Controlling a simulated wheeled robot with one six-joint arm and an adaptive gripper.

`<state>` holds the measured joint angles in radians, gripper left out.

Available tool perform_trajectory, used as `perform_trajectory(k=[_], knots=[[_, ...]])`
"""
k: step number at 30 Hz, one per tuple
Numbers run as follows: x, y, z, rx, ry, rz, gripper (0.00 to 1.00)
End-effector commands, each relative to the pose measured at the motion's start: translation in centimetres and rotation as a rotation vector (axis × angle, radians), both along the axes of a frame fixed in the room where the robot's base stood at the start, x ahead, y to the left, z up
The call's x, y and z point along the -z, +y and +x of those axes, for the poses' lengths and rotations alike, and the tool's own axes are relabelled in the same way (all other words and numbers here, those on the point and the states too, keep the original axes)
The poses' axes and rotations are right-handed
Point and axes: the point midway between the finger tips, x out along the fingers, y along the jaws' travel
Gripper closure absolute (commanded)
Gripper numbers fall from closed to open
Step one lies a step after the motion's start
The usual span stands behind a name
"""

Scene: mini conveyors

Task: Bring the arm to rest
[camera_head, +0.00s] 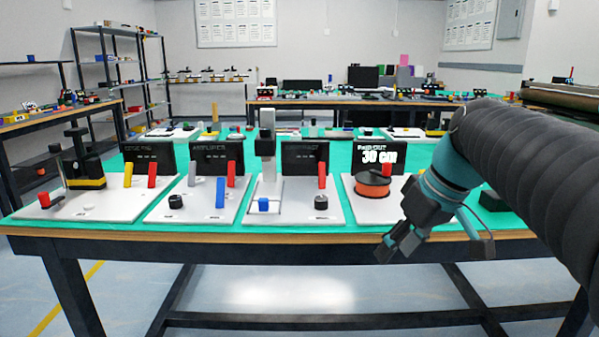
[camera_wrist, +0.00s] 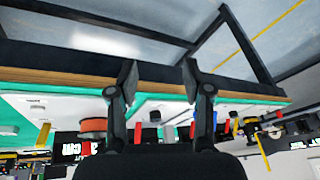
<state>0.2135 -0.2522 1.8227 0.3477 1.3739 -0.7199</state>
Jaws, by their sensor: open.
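My gripper (camera_head: 396,247) is at the right of the head view, on the near side of the table's front edge, in front of the station with the orange spool. Its fingers point down and to the left. In the wrist view my gripper (camera_wrist: 160,75) shows two dark fingers spread apart with nothing between them. The wrist picture is upside down, with the table edge and floor beyond the fingertips. My arm comes in from the right side of the head view.
A table with a green top (camera_head: 480,222) carries several white stations with dark displays. An orange spool (camera_head: 372,186) stands on the right station, whose display (camera_head: 378,152) reads 30 cm. A blue block (camera_head: 263,204) lies on another station. Floor (camera_head: 290,290) shows under the table.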

Motion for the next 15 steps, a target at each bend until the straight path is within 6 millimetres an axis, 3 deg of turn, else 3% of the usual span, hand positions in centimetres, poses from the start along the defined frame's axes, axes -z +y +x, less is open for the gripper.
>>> perform_trajectory(k=[1, 9, 15], knots=[[1.1, 0.5, -1.7, 0.046, -0.003, -0.019, 0.5], [8.1, 1.0, -8.9, 0.325, -0.059, -0.095, 0.5], [12.4, 0.7, -12.3, 0.455, -0.121, -0.106, 0.5]])
